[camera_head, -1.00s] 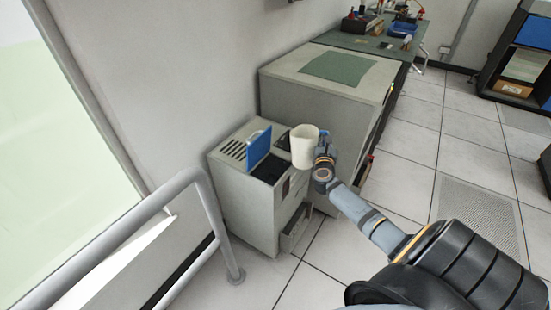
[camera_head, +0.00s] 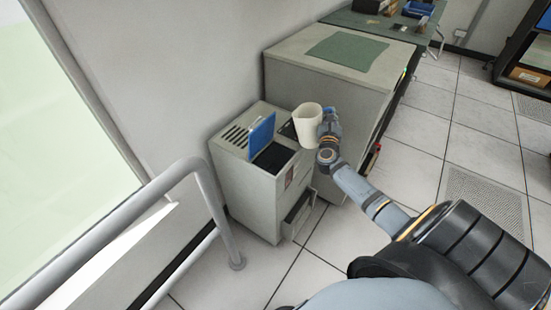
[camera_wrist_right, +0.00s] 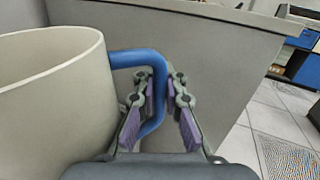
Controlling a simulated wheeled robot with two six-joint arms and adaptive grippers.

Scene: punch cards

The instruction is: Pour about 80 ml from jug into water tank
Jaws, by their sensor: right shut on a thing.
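The jug (camera_head: 308,126) is cream with a blue handle (camera_wrist_right: 150,62). In the head view it is held above the right part of the grey cabinet, and it looks close to upright. My right gripper (camera_head: 328,128) is shut on the handle, which runs between its fingers in the right wrist view (camera_wrist_right: 162,108). The water tank appears to be the grey cabinet (camera_head: 243,195) with a raised blue lid (camera_head: 262,134) and a dark opening (camera_head: 275,158) beside it. The jug is to the right of this opening. The jug's contents are hidden. My left gripper is not in view.
A larger grey cabinet (camera_head: 296,66) with a green mat (camera_head: 347,50) stands behind the jug. A metal handrail (camera_head: 130,215) is at the left front. An open drawer-like tray (camera_head: 298,217) sticks out low on the small cabinet. Tiled floor at the right is clear.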

